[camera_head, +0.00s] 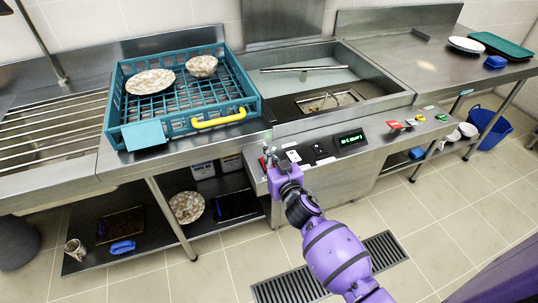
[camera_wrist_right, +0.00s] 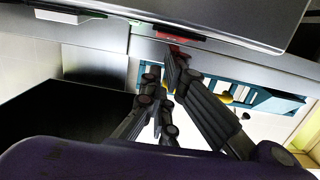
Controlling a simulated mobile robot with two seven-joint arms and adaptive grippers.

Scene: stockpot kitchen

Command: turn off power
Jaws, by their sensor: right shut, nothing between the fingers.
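The steel control panel (camera_head: 370,154) runs along the front of the sink counter. It carries a lit display (camera_head: 350,139), a white-marked switch plate (camera_head: 293,156), a black control (camera_head: 319,151), and red (camera_head: 395,125), yellow (camera_head: 409,122) and green (camera_head: 420,118) controls at the right. I cannot tell which one is for power. My right gripper (camera_head: 269,157) is shut and empty at the panel's left end, partly hiding it. My left gripper is not in view.
A lower shelf (camera_head: 150,240) holds dishes. Floor in front is mostly clear.

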